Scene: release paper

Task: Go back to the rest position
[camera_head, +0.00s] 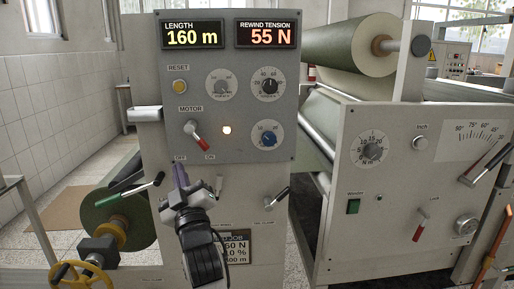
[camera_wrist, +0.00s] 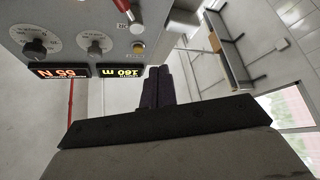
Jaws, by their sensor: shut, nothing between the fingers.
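My gripper (camera_head: 179,172) is shut and empty, with its dark purple fingers together and pointing up. It is in front of the lower edge of the grey control panel (camera_head: 238,88), below the red-handled motor lever (camera_head: 201,142). That lever points down and right, toward the ON label, and the small lamp (camera_head: 227,129) beside it glows. In the wrist view the closed fingers (camera_wrist: 158,75) show at the middle, clear of the upside-down panel (camera_wrist: 75,20). I cannot tell the exact gap between fingertips and panel in the head view.
The displays read length 160 m (camera_head: 192,35) and rewind tension 55 N (camera_head: 270,35). A yellow handwheel (camera_head: 82,278) is at lower left. A second machine cabinet (camera_head: 390,245) stands right.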

